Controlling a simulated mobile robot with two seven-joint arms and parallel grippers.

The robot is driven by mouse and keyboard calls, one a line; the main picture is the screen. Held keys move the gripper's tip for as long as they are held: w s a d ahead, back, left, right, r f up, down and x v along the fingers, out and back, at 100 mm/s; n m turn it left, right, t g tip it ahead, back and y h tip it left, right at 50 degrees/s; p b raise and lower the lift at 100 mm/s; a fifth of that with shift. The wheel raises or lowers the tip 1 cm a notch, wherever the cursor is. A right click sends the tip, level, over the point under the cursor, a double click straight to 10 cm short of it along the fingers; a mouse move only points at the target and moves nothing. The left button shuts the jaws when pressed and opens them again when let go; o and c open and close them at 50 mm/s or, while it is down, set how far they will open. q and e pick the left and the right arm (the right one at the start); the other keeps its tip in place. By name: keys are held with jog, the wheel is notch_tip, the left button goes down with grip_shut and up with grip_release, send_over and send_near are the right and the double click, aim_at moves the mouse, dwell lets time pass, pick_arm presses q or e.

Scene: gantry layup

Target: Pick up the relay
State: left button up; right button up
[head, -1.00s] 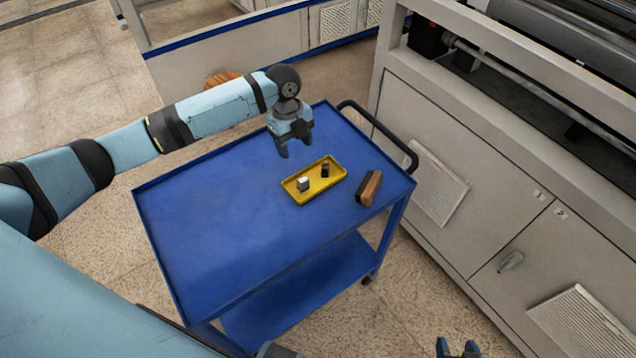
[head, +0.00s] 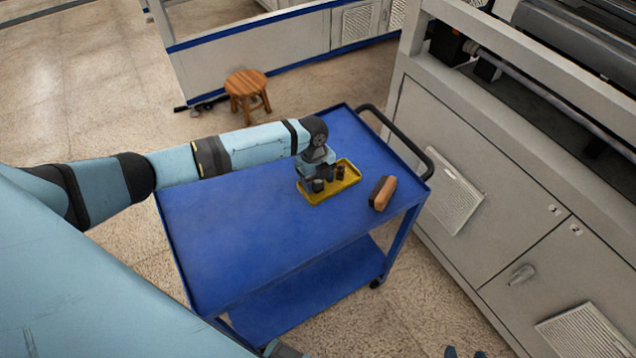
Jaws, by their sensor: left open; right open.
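A yellow tray (head: 348,184) lies on the blue cart top. A small dark cylinder (head: 340,172) stands inside it, toward its right end. The small white-and-dark block seen earlier in the left part of the tray, which may be the relay, is hidden now by my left gripper. My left gripper (head: 319,186) is open and points down into the left part of the tray; I cannot tell whether its fingers touch the block. My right gripper (head: 465,353) is open at the bottom edge, mostly cut off and away from the cart.
A brush with a wooden back (head: 382,193) lies right of the tray on the blue cart (head: 240,235). The cart's black handle (head: 402,138) is at its right end. A grey cabinet machine (head: 480,170) stands to the right. A wooden stool (head: 247,86) stands behind. The cart's left half is clear.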

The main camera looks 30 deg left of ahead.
pick_arm(q)
jog(key=shift+f, duration=0.5)
jog(key=shift+c, duration=0.2)
jog(key=c, duration=0.9)
jog(key=shift+c, duration=0.2)
jog(key=shift+r, duration=0.15)
